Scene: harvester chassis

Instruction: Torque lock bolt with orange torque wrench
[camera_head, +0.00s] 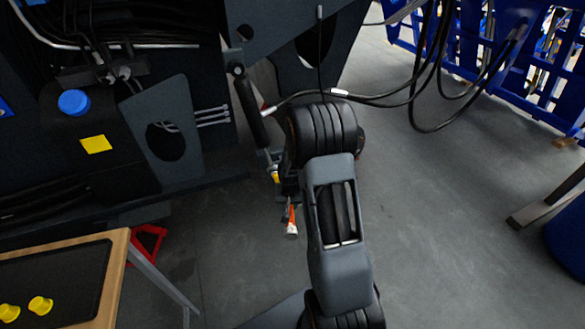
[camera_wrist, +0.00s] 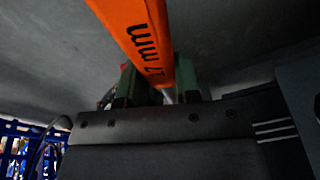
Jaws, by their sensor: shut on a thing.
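The orange torque wrench (camera_wrist: 138,38) fills the upper middle of the wrist view, with black lettering on its side. My gripper (camera_wrist: 163,88) is shut on it, with green-grey fingers on both sides of the orange bar. In the head view a small orange and white part of the wrench (camera_head: 291,220) shows just left of my arm, below my gripper (camera_head: 284,188). The rest of the wrench is hidden by my arm or too small to tell. I cannot make out the lock bolt in either view.
The dark harvester chassis (camera_head: 180,120) stands on the left with a blue cap (camera_head: 74,102). A wood-edged table (camera_head: 118,262) with yellow caps (camera_head: 40,305) is at the lower left. Black cables (camera_head: 412,95) hang near my arm. Blue crates (camera_head: 470,50) stand at the upper right.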

